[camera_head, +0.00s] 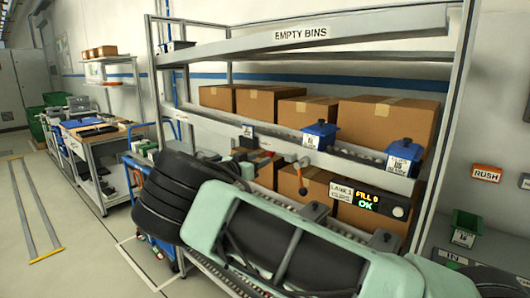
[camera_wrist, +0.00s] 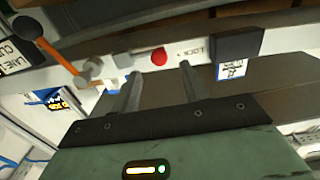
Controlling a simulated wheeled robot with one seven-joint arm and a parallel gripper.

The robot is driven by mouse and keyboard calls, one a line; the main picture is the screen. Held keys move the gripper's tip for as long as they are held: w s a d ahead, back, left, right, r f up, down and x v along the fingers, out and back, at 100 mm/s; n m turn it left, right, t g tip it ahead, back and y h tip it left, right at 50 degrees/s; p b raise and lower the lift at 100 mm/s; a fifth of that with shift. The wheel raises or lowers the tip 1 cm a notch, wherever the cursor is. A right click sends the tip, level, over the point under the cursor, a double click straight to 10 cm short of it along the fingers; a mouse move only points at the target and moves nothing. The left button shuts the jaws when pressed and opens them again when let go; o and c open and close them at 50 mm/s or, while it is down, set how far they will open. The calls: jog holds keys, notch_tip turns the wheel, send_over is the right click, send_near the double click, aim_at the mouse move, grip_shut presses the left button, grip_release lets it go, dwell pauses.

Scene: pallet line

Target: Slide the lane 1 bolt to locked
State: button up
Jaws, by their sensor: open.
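In the wrist view, a rail carries a printed LOCK mark (camera_wrist: 197,51) with a red dot (camera_wrist: 159,57) to its left. I cannot tell the distance in depth. In the head view, the LANE 1 sign (camera_head: 342,190) is on the lower rack rail; my arm hides part of this area.
A black box (camera_wrist: 238,42) is right of the LOCK mark. A lit display (camera_head: 367,201) reads OK. Cardboard boxes (camera_head: 390,125) and blue bins (camera_head: 405,157) fill the rack. Floor is free at left.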

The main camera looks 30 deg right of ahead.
aim_at(268, 155)
jog(key=shift+p+x, duration=0.5)
jog(key=shift+x, duration=1.6)
jog(key=shift+c, duration=0.4)
